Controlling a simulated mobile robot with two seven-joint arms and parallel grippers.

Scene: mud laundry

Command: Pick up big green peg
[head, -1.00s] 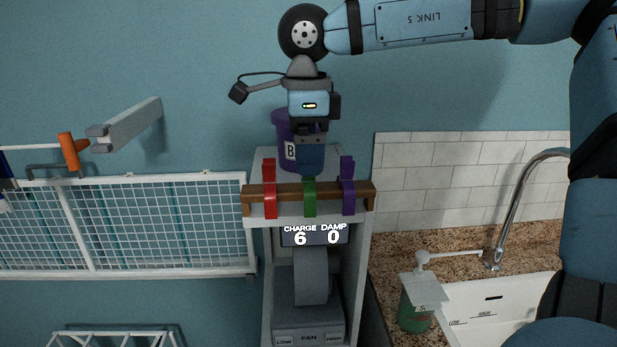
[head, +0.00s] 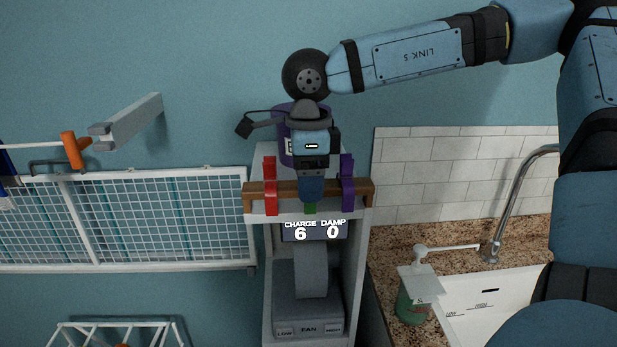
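The green peg (head: 310,207) hangs on a brown wooden rail (head: 330,199), between a red peg (head: 270,187) and a purple peg (head: 347,184). Only its lower end shows; my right gripper (head: 311,194) covers its upper part. The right gripper points down, directly over the green peg in the head view. Its fingers overlap the peg, but I cannot tell whether they are open or shut on it. My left gripper is not in view.
A purple container (head: 285,136) stands behind the gripper. A wire rack (head: 150,222) is left; a soap dispenser (head: 413,300) and sink (head: 490,310) are right.

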